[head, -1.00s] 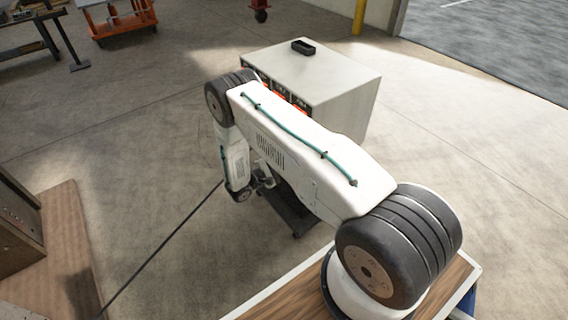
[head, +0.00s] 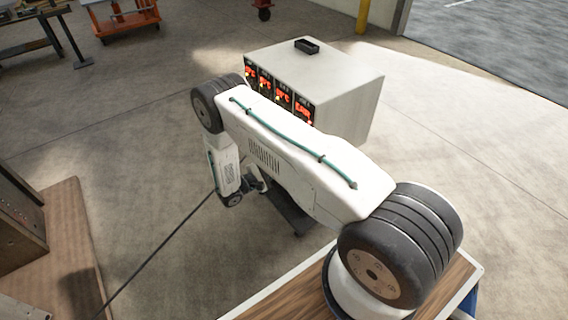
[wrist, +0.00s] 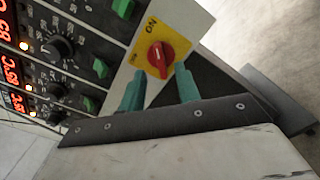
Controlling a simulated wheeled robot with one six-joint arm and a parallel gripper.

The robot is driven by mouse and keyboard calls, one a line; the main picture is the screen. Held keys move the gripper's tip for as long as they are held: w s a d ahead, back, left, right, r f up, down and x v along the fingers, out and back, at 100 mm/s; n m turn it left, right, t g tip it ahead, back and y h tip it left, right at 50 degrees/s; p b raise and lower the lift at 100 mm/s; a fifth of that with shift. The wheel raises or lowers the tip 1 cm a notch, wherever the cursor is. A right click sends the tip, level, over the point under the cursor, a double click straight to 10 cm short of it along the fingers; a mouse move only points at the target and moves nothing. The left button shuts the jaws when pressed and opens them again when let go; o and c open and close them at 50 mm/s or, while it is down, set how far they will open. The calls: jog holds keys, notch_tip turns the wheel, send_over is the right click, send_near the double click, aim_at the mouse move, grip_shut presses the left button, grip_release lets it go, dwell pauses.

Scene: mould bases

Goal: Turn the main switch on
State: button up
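The main switch is a red rotary knob (wrist: 161,55) on a yellow plate (wrist: 146,48). In the wrist view the plate reads ON at the top and what looks like OFF at the left. I cannot tell firmly which mark the knob points at. My gripper (wrist: 160,72) is open, with two teal fingers just below the knob. The knob's lower end shows between the fingertips; whether they touch it I cannot tell. In the head view the switch is hidden behind my arm.
The switch is on a pale control cabinet (head: 345,100) with several lit red displays, black dials (wrist: 57,47) and green rocker switches (wrist: 100,68). A small black tray (head: 307,46) lies on top. Open floor surrounds the cabinet.

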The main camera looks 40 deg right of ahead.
jog(key=a, duration=0.3)
jog(key=shift+a, duration=0.1)
dwell(0.4)
